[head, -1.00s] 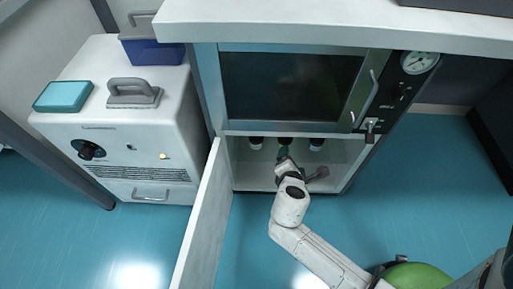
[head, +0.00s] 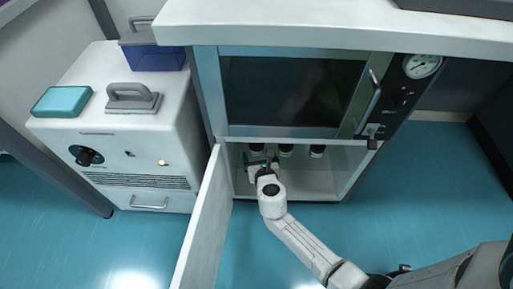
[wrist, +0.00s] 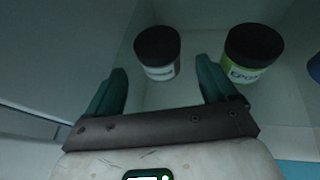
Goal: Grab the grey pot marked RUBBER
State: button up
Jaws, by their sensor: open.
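A pot with a dark lid and a grey-looking body (wrist: 158,53) stands upright in the wrist view, beyond and between my fingertips. Its pale label is too blurred to read surely. In the head view it appears to be the leftmost pot (head: 257,150) in the low cupboard, partly hidden by my gripper. My gripper (wrist: 161,76) is open and empty, with its two green fingers short of the pot. It also shows in the head view (head: 262,165), inside the cupboard opening.
A green pot (wrist: 252,52) whose label seems to read EPOXY stands close to the right, near the right finger. A blue pot (wrist: 315,67) is cut off at the right edge. The open cupboard door (head: 203,220) stands left of my arm. The cupboard floor (head: 310,184) is clear at right.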

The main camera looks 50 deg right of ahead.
jog(key=shift+r+b+x, duration=0.2)
jog(key=shift+b+x, duration=0.15)
jog(key=shift+x, duration=0.7)
jog(key=shift+r+b+x, duration=0.2)
jog(key=shift+b+x, duration=0.1)
jog(key=shift+x, duration=0.75)
jog(key=shift+r+b+x, duration=0.2)
jog(key=shift+b+x, duration=0.15)
jog(key=shift+x, duration=0.7)
jog(key=shift+w+d, duration=0.15)
jog(key=shift+c, duration=0.5)
jog(key=c, duration=1)
jog(key=shift+r, duration=0.2)
